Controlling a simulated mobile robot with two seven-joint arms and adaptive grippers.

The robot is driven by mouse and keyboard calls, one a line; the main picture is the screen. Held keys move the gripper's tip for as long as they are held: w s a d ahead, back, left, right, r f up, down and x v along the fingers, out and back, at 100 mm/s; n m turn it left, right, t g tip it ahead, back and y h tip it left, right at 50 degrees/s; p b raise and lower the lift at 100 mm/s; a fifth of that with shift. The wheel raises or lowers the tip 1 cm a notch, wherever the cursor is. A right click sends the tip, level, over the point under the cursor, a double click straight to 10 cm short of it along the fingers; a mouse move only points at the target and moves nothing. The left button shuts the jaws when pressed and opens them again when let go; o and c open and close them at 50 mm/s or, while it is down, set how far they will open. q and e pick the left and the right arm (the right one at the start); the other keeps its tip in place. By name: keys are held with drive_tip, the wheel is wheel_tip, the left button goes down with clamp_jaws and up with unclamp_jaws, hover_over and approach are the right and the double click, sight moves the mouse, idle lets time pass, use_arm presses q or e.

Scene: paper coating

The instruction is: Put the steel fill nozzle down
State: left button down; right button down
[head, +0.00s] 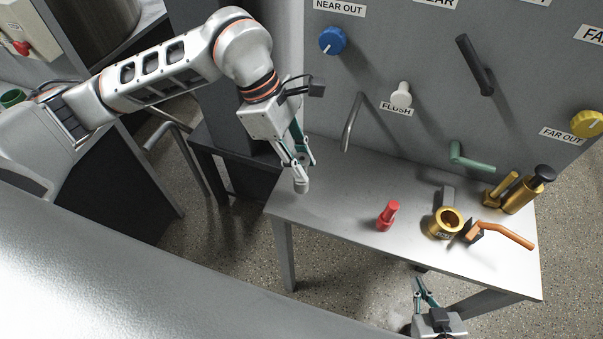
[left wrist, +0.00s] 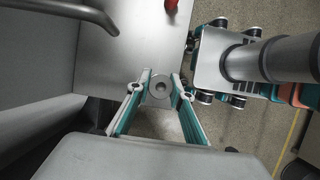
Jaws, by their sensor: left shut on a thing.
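The steel fill nozzle (head: 301,185) is a short, pale grey cylinder. My left gripper (head: 300,167) is shut on it, near the left end of the grey table (head: 340,192).
A red nozzle-like piece (head: 388,215), a brass ring (head: 446,223), an orange-handled tool (head: 505,234) and a brass pump-like part (head: 523,192) stand to the right. A bent steel pipe (head: 352,122) and knobs are on the back panel (head: 410,60). The table's left part is bare.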

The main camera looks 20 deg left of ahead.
use_arm(q)
drive_tip(key=shift+f, duration=2.35)
drive_tip(key=shift+f, duration=0.15)
drive_tip(key=c, duration=1.8)
unclamp_jaws()
